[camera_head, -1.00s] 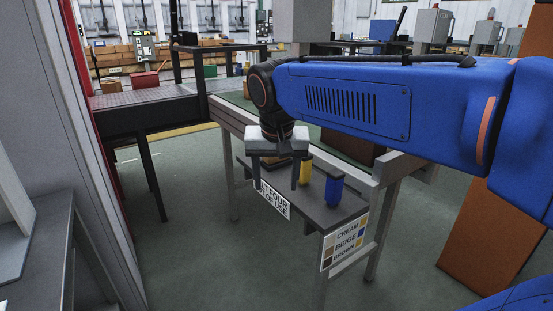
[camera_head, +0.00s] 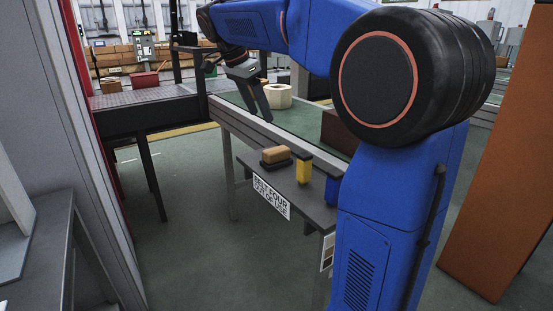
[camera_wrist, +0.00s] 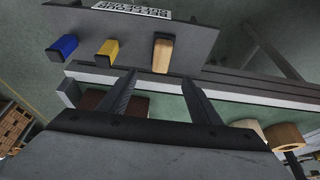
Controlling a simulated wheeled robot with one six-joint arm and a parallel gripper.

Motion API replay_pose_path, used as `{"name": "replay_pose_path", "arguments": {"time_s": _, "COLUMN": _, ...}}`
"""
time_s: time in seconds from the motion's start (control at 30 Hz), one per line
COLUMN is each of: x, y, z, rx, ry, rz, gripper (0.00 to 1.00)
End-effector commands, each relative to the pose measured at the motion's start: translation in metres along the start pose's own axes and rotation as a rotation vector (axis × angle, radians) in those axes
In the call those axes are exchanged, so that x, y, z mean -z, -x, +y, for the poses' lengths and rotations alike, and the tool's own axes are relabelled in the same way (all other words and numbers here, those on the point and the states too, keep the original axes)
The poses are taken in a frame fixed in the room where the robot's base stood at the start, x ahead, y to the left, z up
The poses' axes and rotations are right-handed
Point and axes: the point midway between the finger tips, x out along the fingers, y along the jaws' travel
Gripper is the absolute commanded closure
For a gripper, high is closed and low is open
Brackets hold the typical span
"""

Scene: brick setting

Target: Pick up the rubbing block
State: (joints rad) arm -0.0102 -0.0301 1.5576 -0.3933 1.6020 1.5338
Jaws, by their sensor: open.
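The rubbing block looks to be the tan block with a dark base (camera_head: 275,154), lying on the narrow dark shelf (camera_head: 312,202). It also shows in the wrist view (camera_wrist: 162,56), at the upper middle, with nothing gripping it. My gripper (camera_head: 258,98) is up and behind the shelf in the head view, tilted, apart from the block. In the wrist view its two fingers (camera_wrist: 158,80) are spread and empty, pointing towards the shelf side. The block lies beyond the fingertips there.
A yellow block (camera_head: 303,171) and a blue block (camera_head: 333,187) stand on the shelf to the right of the tan block. A grey rail runs behind the shelf. Behind it are a cream ring-shaped piece (camera_head: 278,96) and a brown block (camera_head: 336,128) on a green surface.

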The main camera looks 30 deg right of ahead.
Motion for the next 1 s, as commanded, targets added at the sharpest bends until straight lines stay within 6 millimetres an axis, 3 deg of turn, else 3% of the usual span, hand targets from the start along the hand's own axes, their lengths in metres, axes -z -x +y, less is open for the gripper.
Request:
{"name": "replay_pose_path", "arguments": {"time_s": 0.6, "x": 0.0, "y": -0.103, "z": 0.001, "rx": -0.002, "ry": 0.002, "rz": -0.001, "gripper": 0.42}}
{"name": "replay_pose_path", "arguments": {"time_s": 1.0, "x": 0.002, "y": -0.135, "z": -0.002, "rx": -0.002, "ry": 0.002, "rz": -0.001, "gripper": 0.42}}
